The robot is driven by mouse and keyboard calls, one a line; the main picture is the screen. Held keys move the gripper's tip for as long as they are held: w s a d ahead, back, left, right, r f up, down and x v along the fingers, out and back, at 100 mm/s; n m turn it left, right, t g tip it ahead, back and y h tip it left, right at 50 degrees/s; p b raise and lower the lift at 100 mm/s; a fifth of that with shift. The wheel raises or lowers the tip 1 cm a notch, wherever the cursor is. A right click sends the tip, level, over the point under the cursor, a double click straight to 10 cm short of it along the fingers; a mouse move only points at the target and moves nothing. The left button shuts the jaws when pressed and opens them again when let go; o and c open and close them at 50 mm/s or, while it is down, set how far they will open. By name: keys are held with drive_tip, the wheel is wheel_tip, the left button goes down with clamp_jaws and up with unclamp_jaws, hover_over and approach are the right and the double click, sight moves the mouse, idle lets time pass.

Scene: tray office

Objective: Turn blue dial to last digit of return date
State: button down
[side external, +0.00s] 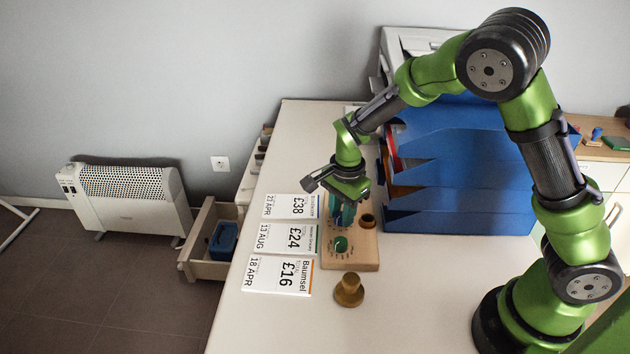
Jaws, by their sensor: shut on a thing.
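A wooden board (367,254) stands on the table and carries dials. My gripper (341,205) points down over its far part and is shut on the blue dial (347,214). Only a little blue shows; the dial's pointer and digits are hidden by the gripper. A green dial (341,244) sits nearer on the same board, free of the gripper. Three printed cards lie left of the board: a £38 card (291,206) whose date is small and looks like an April date, a £24 card (286,239) reading 13 AUG, and a £16 card (279,275) reading 18 APR.
A round wooden stamp-like object (349,290) stands in front of the board. A dark round piece (367,221) sits at the board's right side. A blue tray stack (470,190) stands close on the right. An open drawer (207,269) juts out left of the table.

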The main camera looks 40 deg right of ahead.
drive_tip(key=n, duration=0.6)
drive_tip(key=shift+n, duration=0.3)
idle(0.4)
drive_tip(key=c, duration=0.8)
unclamp_jaws()
drive_tip(key=r, duration=1.7)
drive_tip(key=shift+s+d, duration=0.3)
drive_tip(key=shift+f, duration=0.1)
drive_tip(key=s+r+n+t, duration=0.1)
drive_tip(key=s+n+t, duration=0.1)
drive_tip(key=s, duration=0.3)
drive_tip(key=s+r+n+t+y, duration=0.1)
drive_tip(key=s+r+n+t, duration=0.1)
drive_tip(key=s, duration=0.4)
drive_tip(key=s+r+n+t+y, duration=0.1)
drive_tip(key=s+n+t, duration=0.1)
drive_tip(key=s, duration=0.3)
drive_tip(key=shift+s+d+r+n+t, duration=0.15)
drive_tip(key=shift+d+r+n+t, duration=0.2)
drive_tip(key=shift+n, duration=0.25)
